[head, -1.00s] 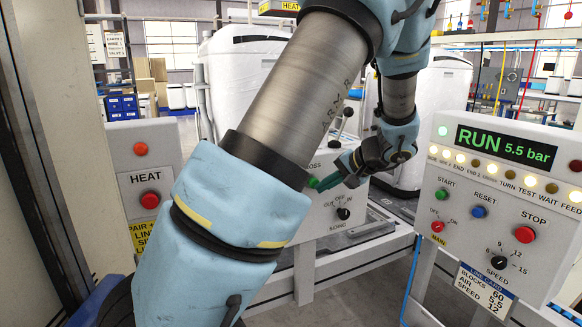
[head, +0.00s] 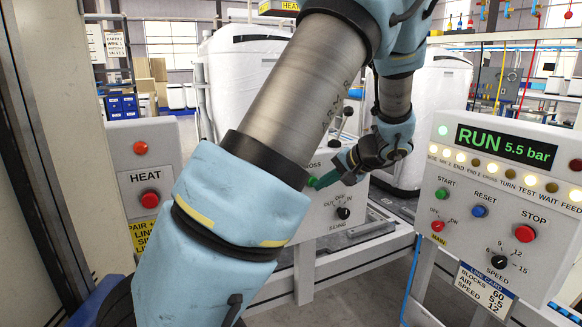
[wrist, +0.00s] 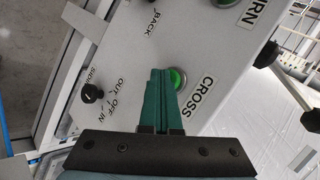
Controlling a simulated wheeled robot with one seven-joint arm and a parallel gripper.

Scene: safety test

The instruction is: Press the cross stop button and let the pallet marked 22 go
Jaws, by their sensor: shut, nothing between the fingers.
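A round green button (wrist: 179,79) labelled CROSS sits on a light grey control box (wrist: 205,60) in the wrist view. My gripper (wrist: 160,72) is shut, with its green fingers together and empty. Its tips overlap the left side of the button; I cannot tell whether they touch it. In the head view my gripper (head: 322,181) reaches the face of the same box (head: 325,222) from the right and nearly covers the button. Part of the label, "OSS", shows above it. I cannot make out a pallet marked 22 in either view.
A knob (wrist: 91,93) marked OUT, OFF, IN and another green button (wrist: 228,2) share the box. A HEAT panel (head: 147,165) stands left. A RUN panel (head: 497,205) with a red STOP button (head: 522,234) stands right. White wrapped loads (head: 238,75) stand behind.

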